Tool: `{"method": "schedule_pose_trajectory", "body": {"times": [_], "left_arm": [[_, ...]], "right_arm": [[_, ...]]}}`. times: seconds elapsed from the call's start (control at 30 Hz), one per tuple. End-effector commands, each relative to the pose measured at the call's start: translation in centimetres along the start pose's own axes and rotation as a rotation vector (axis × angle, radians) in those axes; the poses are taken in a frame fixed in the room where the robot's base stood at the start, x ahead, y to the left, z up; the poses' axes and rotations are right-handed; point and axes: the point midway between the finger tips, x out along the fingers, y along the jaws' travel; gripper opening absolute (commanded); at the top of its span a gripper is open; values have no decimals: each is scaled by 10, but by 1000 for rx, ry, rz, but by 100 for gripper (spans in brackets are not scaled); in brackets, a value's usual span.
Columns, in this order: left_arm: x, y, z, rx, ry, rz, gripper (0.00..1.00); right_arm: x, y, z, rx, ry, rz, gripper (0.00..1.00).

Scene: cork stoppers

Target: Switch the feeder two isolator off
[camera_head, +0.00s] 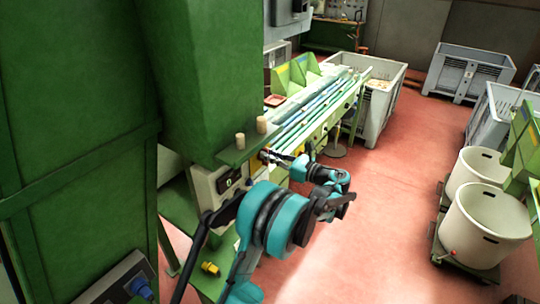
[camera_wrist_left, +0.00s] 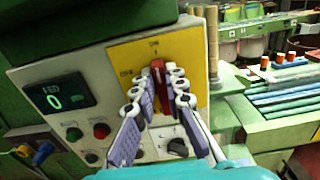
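The isolator's red handle (camera_wrist_left: 158,72) stands upright on a yellow plate (camera_wrist_left: 186,48) in the left wrist view, pointing at the ON mark; an OFF mark is at the plate's left. I cannot read a feeder number. My left gripper (camera_wrist_left: 160,88) is open, one finger on each side of the handle, with small gaps apparent; contact is unclear. In the head view the left gripper (camera_head: 268,156) is at the front of the control box (camera_head: 208,184), and the handle is hidden. My right gripper is not in view.
A lit display (camera_wrist_left: 66,94), red button (camera_wrist_left: 101,130), green button (camera_wrist_left: 73,134) and black knob (camera_wrist_left: 177,147) share the panel. Two cork-coloured cylinders (camera_head: 262,125) stand on the ledge above. A green conveyor with blue strips (camera_head: 318,108) lies behind.

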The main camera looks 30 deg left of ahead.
Motion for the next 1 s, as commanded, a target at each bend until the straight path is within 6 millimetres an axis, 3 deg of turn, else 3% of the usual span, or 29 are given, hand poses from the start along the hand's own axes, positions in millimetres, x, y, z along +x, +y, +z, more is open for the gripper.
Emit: {"method": "schedule_pose_trajectory", "body": {"times": [0.47,1.0], "left_arm": [[0,2,-1,-139,-1,-1,0],[0,11,-5,-631,-1,-1,0]], "right_arm": [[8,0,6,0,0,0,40],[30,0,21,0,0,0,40]]}}
